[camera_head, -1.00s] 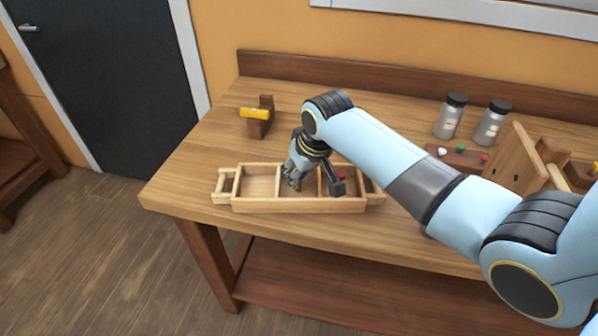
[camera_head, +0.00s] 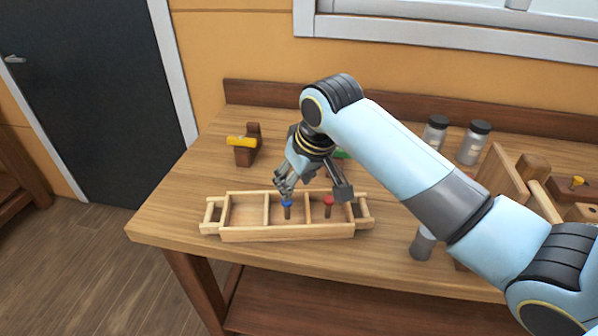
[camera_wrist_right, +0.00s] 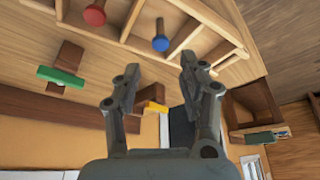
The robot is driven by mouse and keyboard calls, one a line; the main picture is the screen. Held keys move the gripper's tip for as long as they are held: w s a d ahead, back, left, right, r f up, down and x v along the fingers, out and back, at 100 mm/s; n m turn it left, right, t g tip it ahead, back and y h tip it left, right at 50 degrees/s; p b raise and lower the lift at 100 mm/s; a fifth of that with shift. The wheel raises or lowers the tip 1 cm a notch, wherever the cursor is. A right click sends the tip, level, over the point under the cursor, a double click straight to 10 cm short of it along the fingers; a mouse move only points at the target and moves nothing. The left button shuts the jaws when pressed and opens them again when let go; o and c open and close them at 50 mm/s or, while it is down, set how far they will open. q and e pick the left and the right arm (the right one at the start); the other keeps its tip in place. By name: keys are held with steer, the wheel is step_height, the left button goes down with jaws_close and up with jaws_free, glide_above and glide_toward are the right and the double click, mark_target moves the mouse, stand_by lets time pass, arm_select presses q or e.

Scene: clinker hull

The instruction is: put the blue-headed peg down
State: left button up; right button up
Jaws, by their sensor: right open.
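The blue-headed peg (camera_head: 287,206) stands head up in the middle compartment of the light wooden tray (camera_head: 290,234). Its blue head also shows in the right wrist view (camera_wrist_right: 161,43). My right gripper (camera_head: 287,184) is open just above and behind the peg. In the right wrist view its two fingertips (camera_wrist_right: 159,66) are spread and empty, apart from the blue head. The red-headed peg (camera_head: 328,206) stands in the right compartment. The left compartment looks empty. My left gripper is not in view.
A green piece (camera_head: 341,154) is partly hidden by my right arm. Two dark-lidded jars (camera_head: 473,143) stand at the back right. The bench (camera_head: 170,215) is clear left of the tray.

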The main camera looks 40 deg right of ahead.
steer(key=shift+v, duration=1.5)
steer(key=s+a+r+n, duration=0.1)
steer(key=s+a, duration=0.1)
steer(key=s, duration=0.9)
steer(key=s+a+r+n, duration=0.1)
steer(key=s, duration=0.9)
steer(key=s+d+f+g+b, duration=0.15)
steer(key=f+b, duration=0.45)
steer(key=f, duration=1.4)
steer(key=s+d+f+g+b, duration=0.15)
steer(key=f+b, duration=0.35)
steer(key=f, duration=1.5)
steer(key=s+f+m+b, duration=0.1)
steer(key=s+f+b, duration=0.6)
steer(key=s+f, duration=1.1)
step_height(320, 180, down, 3)
steer(key=shift+d+f+g+h+b, duration=0.1)
steer(key=shift+d+g+h+b, duration=0.1)
steer(key=shift+g+h+b, duration=0.15)
